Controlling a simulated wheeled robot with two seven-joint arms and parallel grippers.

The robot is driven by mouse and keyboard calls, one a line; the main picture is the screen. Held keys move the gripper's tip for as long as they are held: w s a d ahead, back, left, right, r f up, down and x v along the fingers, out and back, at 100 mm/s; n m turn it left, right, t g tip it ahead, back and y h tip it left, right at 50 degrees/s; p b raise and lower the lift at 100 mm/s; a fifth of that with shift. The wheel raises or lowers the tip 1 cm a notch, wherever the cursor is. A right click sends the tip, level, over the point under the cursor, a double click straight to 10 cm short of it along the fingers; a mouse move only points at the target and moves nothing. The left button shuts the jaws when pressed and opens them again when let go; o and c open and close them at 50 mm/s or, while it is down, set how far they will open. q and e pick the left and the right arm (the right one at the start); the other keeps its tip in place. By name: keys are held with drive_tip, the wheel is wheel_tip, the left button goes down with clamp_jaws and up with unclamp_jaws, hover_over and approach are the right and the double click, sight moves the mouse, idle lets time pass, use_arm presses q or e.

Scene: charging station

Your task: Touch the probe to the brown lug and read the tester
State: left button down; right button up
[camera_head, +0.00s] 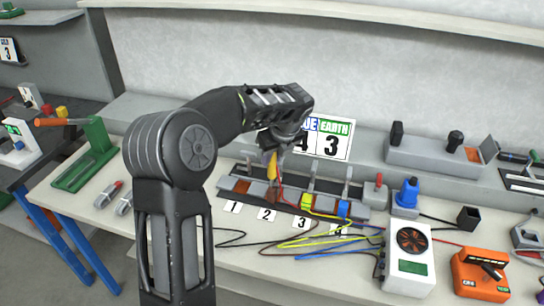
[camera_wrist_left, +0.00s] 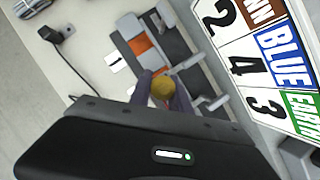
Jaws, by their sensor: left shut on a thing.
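My left gripper (camera_head: 280,148) is shut on the yellow probe (camera_head: 272,166), which points down over the terminal strip (camera_head: 236,185) near label 2. The probe's yellow end also shows between the fingers in the left wrist view (camera_wrist_left: 163,88). A brown lug (camera_head: 273,195) lies just under the probe; I cannot tell whether the tip touches it. An orange-brown lug also shows by label 1. The card (camera_head: 336,139) pairs brown with 2, blue with 4 and earth with 3 in the left wrist view (camera_wrist_left: 250,40).
A yellow lug (camera_head: 307,202) and a blue lug (camera_head: 342,208) sit further right on the strip. Colored wires run loosely across the bench to the tester. An orange device (camera_head: 481,275) stands right of it. A green stand (camera_head: 85,160) is at left.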

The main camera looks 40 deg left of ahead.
use_arm(q)
drive_tip(key=shift+f+b, duration=0.3)
drive_tip(key=shift+f, duration=0.3)
drive_tip(key=shift+f, duration=0.15)
idle(1.5)
wheel_tip(320, 180, up, 6)
drive_tip(key=p, duration=0.6)
drive_tip(key=shift+d, duration=0.1)
drive_tip(key=s+d+f+n+g, duration=0.1)
drive_tip(key=s+d+f+n, duration=0.1)
drive_tip(key=d, duration=0.5)
drive_tip(key=s+d+f+n+g, duration=0.2)
drive_tip(key=s+d+f+n, duration=0.1)
drive_tip(key=d+n, duration=0.3)
drive_tip(key=s+d+f+n+g, duration=0.2)
drive_tip(key=s+d+n, duration=0.1)
drive_tip(key=d, duration=0.7)
drive_tip(key=shift+s+f+n+b, duration=0.3)
drive_tip(key=shift+n, duration=0.4)
